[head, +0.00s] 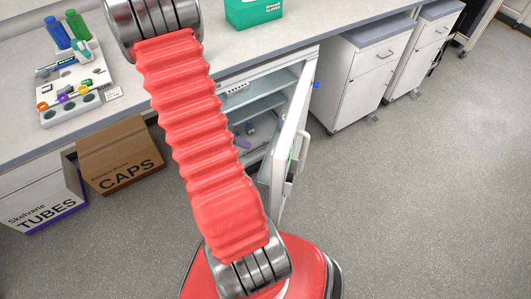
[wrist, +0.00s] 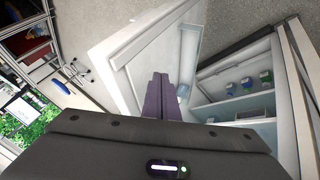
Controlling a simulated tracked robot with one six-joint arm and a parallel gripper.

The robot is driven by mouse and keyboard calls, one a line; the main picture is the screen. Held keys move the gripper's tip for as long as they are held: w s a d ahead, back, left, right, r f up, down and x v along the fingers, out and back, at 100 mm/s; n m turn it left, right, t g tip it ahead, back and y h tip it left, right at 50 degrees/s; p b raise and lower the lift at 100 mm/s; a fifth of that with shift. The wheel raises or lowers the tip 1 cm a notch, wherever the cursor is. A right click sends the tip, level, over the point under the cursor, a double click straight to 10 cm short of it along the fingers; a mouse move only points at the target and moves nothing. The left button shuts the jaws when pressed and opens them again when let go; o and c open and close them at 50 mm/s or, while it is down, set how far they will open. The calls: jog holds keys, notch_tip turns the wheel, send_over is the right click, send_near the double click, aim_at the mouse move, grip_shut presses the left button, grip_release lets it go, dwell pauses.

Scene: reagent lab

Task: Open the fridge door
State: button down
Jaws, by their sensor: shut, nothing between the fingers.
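The white fridge under the bench stands open in the head view. In the wrist view the inside of the door (wrist: 140,58) shows at upper middle, and the fridge interior (wrist: 236,106) with shelves is at right. My gripper (wrist: 164,78) is shut and empty, its dark purple fingers together in front of the door's inner side. Whether they touch the door I cannot tell. In the head view my gripper is hidden.
Small bottles (wrist: 246,83) stand on a fridge shelf. White drawer cabinets (head: 362,75) are right of the fridge. A brown CAPS box (head: 122,158) and a TUBES box (head: 45,207) stand on the floor at left. The floor (head: 420,190) at right is clear.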

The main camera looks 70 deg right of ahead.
jog(key=s+d+f, duration=0.2)
jog(key=s+f, duration=0.4)
jog(key=s, duration=0.1)
jog(key=shift+s+d, duration=0.25)
jog(key=shift+d, duration=0.1)
dwell(0.4)
jog(key=shift+s, duration=0.1)
